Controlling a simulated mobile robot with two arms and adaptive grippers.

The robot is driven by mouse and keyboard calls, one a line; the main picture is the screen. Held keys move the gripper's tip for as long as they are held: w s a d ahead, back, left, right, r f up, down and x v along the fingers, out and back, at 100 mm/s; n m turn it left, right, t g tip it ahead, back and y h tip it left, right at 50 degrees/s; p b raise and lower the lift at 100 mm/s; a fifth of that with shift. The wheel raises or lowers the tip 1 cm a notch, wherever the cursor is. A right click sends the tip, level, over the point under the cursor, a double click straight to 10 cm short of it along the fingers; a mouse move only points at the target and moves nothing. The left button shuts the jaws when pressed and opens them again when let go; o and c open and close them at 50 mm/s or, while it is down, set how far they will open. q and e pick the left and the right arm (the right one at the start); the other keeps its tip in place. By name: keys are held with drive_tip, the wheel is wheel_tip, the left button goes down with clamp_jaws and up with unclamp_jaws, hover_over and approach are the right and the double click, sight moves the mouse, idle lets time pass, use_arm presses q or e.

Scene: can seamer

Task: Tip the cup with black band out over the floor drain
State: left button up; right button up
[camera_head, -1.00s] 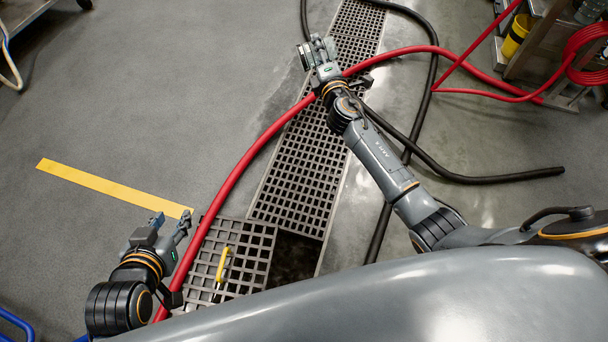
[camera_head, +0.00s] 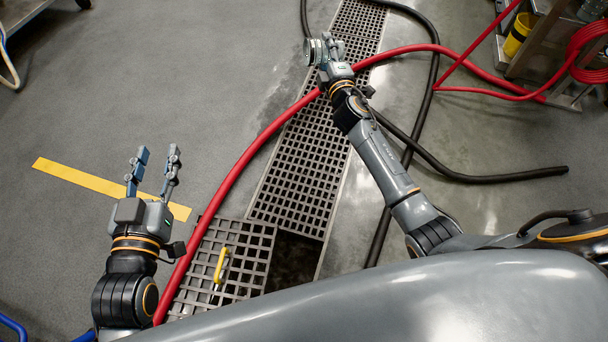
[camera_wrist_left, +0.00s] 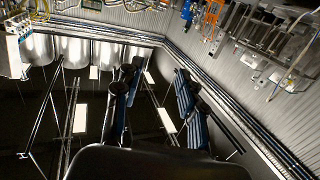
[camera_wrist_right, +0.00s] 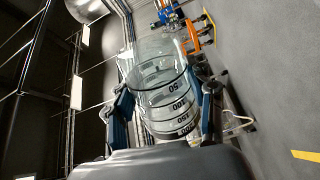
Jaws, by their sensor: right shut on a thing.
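My right gripper (camera_head: 326,52) is shut on a clear cup (camera_head: 314,52) and holds it at the left edge of the grating of the floor drain (camera_head: 304,165), as seen in the head view. How high the cup is above the floor is hard to tell. In the right wrist view the see-through cup (camera_wrist_right: 162,88) shows graduation marks and a dark band near the gripper's palm, between both fingers. I cannot tell whether anything is in it. My left gripper (camera_head: 153,168) is open and empty, left of the drain, its fingers pointing up the picture.
A loose grate panel with a yellow handle (camera_head: 221,265) lies beside an open pit (camera_head: 291,262) in the drain. A red hose (camera_head: 240,165) and black hoses (camera_head: 470,178) cross the floor. A shelf with a yellow container (camera_head: 517,37) stands at upper right.

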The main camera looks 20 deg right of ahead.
use_arm(q)
drive_tip(key=shift+d+r+t, duration=0.1)
drive_tip(key=shift+r+t, duration=0.3)
drive_tip(key=shift+r, duration=0.3)
use_arm(e)
drive_tip(key=shift+d+f+m, duration=0.1)
drive_tip(key=shift+m, duration=0.2)
drive_tip(key=shift+f, duration=0.2)
drive_tip(key=f+m+b, duration=0.1)
drive_tip(key=m+b, duration=0.1)
drive_tip(key=m, duration=0.1)
drive_tip(key=shift+d+f, duration=0.3)
drive_tip(key=shift+f, duration=0.05)
use_arm(q)
wheel_tip(320, 180, up, 7)
drive_tip(key=s+t+h, duration=0.1)
drive_tip(key=t+h, duration=0.1)
drive_tip(key=t, duration=0.2)
drive_tip(key=shift+s+d+r+t, duration=0.15)
drive_tip(key=shift+s+d+t, duration=0.15)
use_arm(e)
drive_tip(key=shift+m, duration=0.5)
drive_tip(key=shift+f, duration=0.15)
